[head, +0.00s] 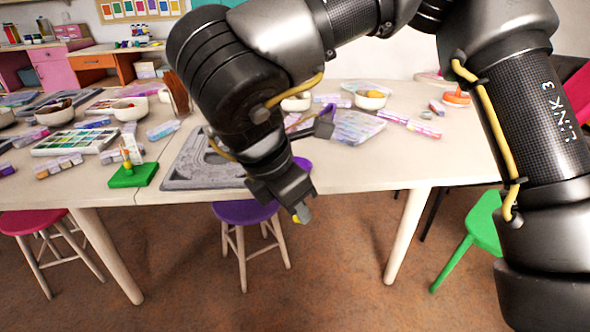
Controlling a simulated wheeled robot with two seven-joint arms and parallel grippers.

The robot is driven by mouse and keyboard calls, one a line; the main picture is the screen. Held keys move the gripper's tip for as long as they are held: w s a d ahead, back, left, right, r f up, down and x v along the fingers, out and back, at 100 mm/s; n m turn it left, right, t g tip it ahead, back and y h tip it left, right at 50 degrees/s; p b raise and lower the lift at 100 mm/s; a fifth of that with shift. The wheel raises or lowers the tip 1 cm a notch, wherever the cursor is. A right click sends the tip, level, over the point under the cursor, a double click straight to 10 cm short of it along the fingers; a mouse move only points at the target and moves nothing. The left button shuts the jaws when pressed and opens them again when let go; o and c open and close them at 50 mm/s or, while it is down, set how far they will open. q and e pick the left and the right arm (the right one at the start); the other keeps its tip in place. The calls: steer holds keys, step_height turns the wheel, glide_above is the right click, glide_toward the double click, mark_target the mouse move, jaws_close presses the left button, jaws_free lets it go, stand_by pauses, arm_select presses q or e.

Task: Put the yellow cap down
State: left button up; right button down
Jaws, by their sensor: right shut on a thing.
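My right gripper (301,211) hangs from the arm that comes in from the upper right. It is shut on a small yellow thing (296,219), which I take to be the yellow cap; only a sliver of it shows at the fingertips. In the picture the gripper is below the table's front edge, over the purple stool's right side and the floor. My left gripper is not in view.
The pale table (400,170) carries a grey tray (185,182), a green block (122,180) with an upright peg, paint sets and bowls. The purple stool (240,212) stands at its front. A green stool (483,222) stands at right, a pink one (30,222) at left.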

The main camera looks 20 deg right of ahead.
steer(key=s+r+n+t+y, duration=0.1)
steer(key=s+r+n+y, duration=0.1)
steer(key=n, duration=1)
steer(key=s+r+n+t+y, duration=0.1)
steer(key=n+y, duration=0.4)
steer(key=n, duration=0.7)
steer(key=shift+s+a+r+t+y, duration=0.25)
steer(key=shift+s+r+t+y, duration=0.1)
steer(key=shift+s, duration=0.5)
steer(key=shift+n, duration=0.4)
